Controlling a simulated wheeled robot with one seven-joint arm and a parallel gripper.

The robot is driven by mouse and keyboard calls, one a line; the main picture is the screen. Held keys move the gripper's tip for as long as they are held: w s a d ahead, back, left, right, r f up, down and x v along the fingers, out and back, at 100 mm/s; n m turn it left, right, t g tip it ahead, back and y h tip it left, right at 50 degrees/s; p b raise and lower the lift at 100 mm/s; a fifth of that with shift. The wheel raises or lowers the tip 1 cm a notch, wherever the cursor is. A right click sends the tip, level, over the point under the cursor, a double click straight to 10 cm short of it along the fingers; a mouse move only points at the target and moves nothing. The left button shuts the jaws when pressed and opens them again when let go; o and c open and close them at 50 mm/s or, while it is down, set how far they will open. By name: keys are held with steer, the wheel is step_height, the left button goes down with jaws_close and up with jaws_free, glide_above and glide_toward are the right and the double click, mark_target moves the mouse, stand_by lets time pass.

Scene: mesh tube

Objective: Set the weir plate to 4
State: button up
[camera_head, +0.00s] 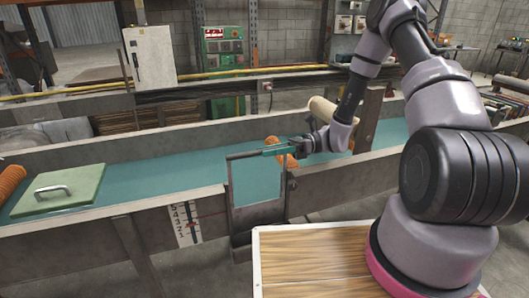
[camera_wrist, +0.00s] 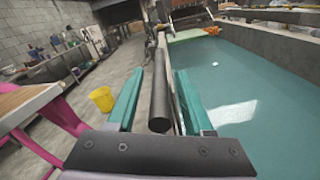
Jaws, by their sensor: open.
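The weir plate (camera_head: 258,214) is a grey plate in the side wall of the water channel, below a tall dark bail. The bail's top bar is its handle (camera_head: 242,155); in the wrist view the handle (camera_wrist: 160,95) is a dark round bar. My gripper (camera_head: 277,150) has teal fingers and is at the handle's height. In the wrist view my open gripper (camera_wrist: 157,100) has one finger on each side of the bar, with gaps visible. A white scale (camera_head: 185,226) numbered 1 to 5 is on the wall left of the plate; the exact reading is too small to tell.
The channel holds teal water (camera_head: 150,180). A pale green lid (camera_head: 62,190) with a metal handle lies across it at left. Orange rolls sit near the channel. A wooden-topped table (camera_head: 310,255) stands in front. A yellow bucket (camera_wrist: 101,98) is on the floor.

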steer(key=shift+x, duration=0.8)
jaws_close()
stand_by(0.9)
